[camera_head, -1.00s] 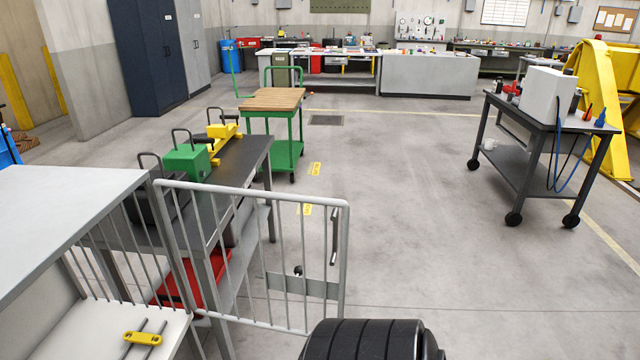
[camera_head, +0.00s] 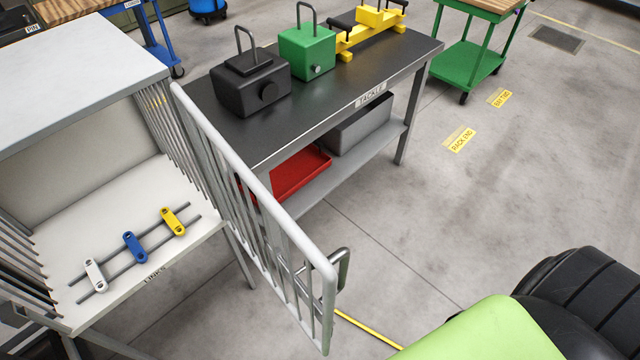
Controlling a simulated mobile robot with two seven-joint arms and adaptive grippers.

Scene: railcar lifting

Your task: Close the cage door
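The cage (camera_head: 95,75) is a grey cabinet at the left, with barred sides and an open front. Its white shelf (camera_head: 125,240) bears a rail with white, blue and yellow links, above a label reading LINKS. The barred cage door (camera_head: 262,208) stands open, hinged at the cage's right side and swung out toward the lower middle. A bent grey handle (camera_head: 343,270) is near the door's free end. Nothing is touching the handle. Neither of my grippers is in view.
A dark table (camera_head: 225,128) behind the door carries black, green and yellow lifting devices. A red tray (camera_head: 300,172) and a grey bin (camera_head: 368,125) sit on its lower shelf. A green cart (camera_head: 468,65) stands at the back. The floor (camera_head: 400,220) right of the door is clear.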

